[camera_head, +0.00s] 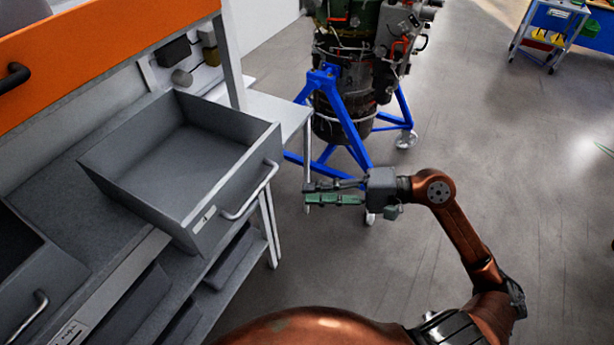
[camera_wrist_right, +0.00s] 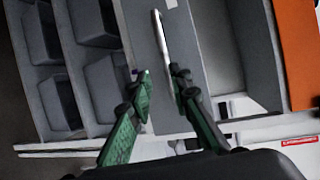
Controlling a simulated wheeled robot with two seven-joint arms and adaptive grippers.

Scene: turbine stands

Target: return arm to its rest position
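My right arm (camera_head: 462,238) comes up from the lower right in the head view and bends to the left, copper coloured. Its gripper (camera_head: 308,193) points left, with dark and green fingers, to the right of the open drawer and apart from its handle. In the right wrist view the gripper (camera_wrist_right: 158,82) has its two fingers spread, with nothing between them. The drawer's metal handle (camera_wrist_right: 161,38) shows beyond the fingertips. My left gripper is not in view.
The grey drawer (camera_head: 215,222), pulled out and empty, has a bar handle (camera_head: 252,192). An engine (camera_head: 345,75) on a blue stand (camera_head: 349,130) stands behind the gripper. A cart (camera_head: 548,35) is far right. Floor on the right is clear.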

